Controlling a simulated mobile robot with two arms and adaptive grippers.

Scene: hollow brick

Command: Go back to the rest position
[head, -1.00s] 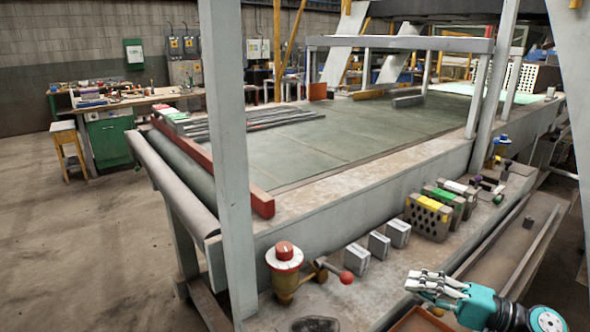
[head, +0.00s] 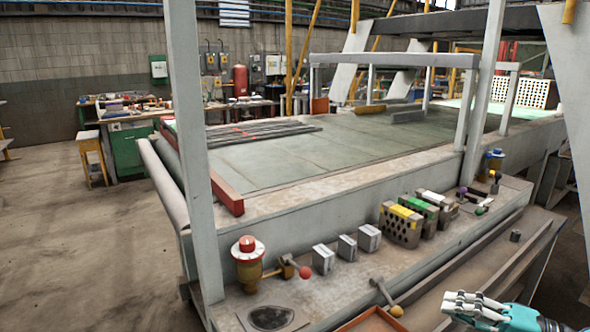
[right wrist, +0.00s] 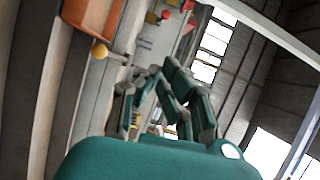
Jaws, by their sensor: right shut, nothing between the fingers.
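My right gripper (head: 474,305) is at the lower right of the head view, in front of the machine's ledge. It is shut and empty, with its fingers drawn together. In the right wrist view my right gripper (right wrist: 160,85) points away from the camera, with nothing between its fingers. My left gripper is not in view. The hollow bricks stand in a row on the ledge: one with a yellow stripe (head: 400,225), one with a green stripe (head: 425,212) and one with a white stripe (head: 438,204).
Three small grey blocks, one of them here (head: 369,238), stand left of the bricks. A yellow and red button post (head: 249,265) and a lever with a yellow knob (head: 396,310) are on the ledge. An orange tray (head: 372,318) lies at the front. Open floor is at left.

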